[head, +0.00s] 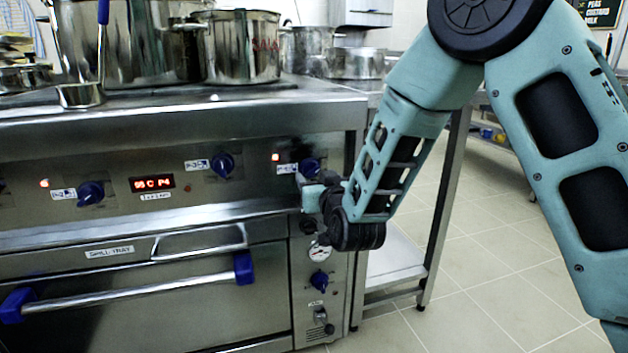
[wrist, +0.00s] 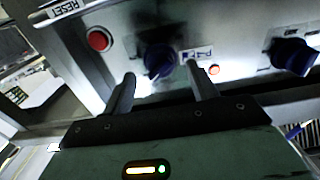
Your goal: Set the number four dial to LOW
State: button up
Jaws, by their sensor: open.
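The number four dial (head: 310,164) is the rightmost blue-black knob on the stove's front panel. In the wrist view the dial (wrist: 160,59) lies dark and shadowed just beyond and between my fingertips. My gripper (head: 308,185) is at the panel just below the dial in the head view. It is open and empty; its two fingers (wrist: 160,76) point at the dial, one toward each side. I cannot tell whether they touch it. The dial's pointer setting is not readable.
Other blue knobs (head: 223,165) and (head: 90,193) sit along the panel, with a red display (head: 152,183) between them. A red button (wrist: 98,40) marked RESET is near the dial. An oven handle (head: 130,292) juts out below. Pots (head: 243,48) stand on top. Floor at right is clear.

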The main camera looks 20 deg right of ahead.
aim_at(312, 171)
jog(key=shift+w, duration=1.45)
jog(key=shift+c, duration=0.2)
jog(key=c, duration=0.9)
jog(key=shift+c, duration=0.2)
jog(key=shift+m+b, duration=0.4)
jog(key=m+b, duration=0.2)
jog(key=m, duration=0.2)
jog(key=shift+f+m, duration=0.15)
jog(key=shift+m, duration=0.15)
jog(key=m+b, duration=0.1)
jog(key=m, duration=0.4)
jog(key=shift+b, duration=0.4)
jog(key=shift+m, duration=0.3)
